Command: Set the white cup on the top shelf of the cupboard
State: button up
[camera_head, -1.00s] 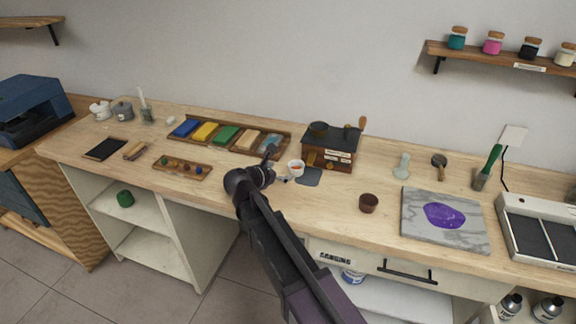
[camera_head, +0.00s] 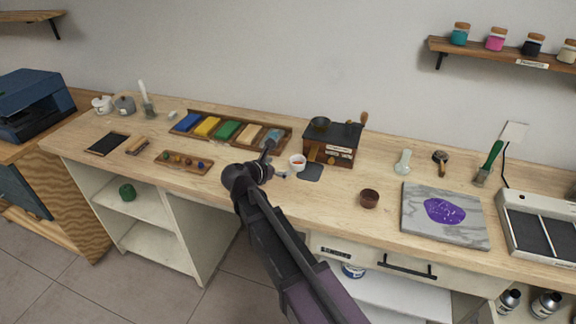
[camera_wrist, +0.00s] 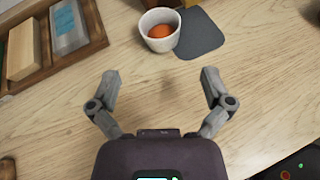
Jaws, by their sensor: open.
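The white cup (camera_head: 297,162) stands upright on the wooden worktop, in front of the wooden grinder box. In the wrist view the white cup (camera_wrist: 159,30) is at the top centre and holds something round and orange. My gripper (camera_wrist: 160,82) is open and empty, its two fingers spread over bare worktop, with the cup ahead of and beyond the fingertips. In the head view my gripper (camera_head: 276,160) is just left of the cup.
The grinder box (camera_head: 332,146) stands right behind the cup, and a dark grey mat (camera_head: 310,172) lies beside it. A tray of coloured blocks (camera_head: 192,136) is at the left. A small brown cup (camera_head: 369,199) and a marble slab (camera_head: 445,213) are to the right.

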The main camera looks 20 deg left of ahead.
jog(key=r+g+p, duration=0.1)
jog(key=p, duration=0.2)
jog(key=r+g+y+p, duration=0.1)
jog(key=r+p, duration=0.1)
jog(key=p, duration=0.2)
jog(key=r+g+p, duration=0.2)
jog(key=p, duration=0.1)
jog(key=shift+a+r+n+p, duration=0.25)
jog(key=shift+a+n+p, duration=0.05)
jog(key=shift+n+p, duration=0.1)
jog(key=shift+f, duration=0.15)
jog(key=b, duration=0.5)
send_near(298, 162)
jog(key=shift+s+d+f, duration=0.1)
jog(key=shift+d+f, duration=0.2)
jog(key=shift+d, duration=0.35)
jog(key=shift+w+d+f+b, duration=0.3)
jog(key=shift+w+f+b, duration=0.15)
jog(key=shift+w+b, duration=0.15)
jog(key=shift+f, duration=0.1)
jog(key=shift+b+x, duration=1.75)
jog(key=shift+x, duration=0.75)
jog(key=shift+d, duration=0.1)
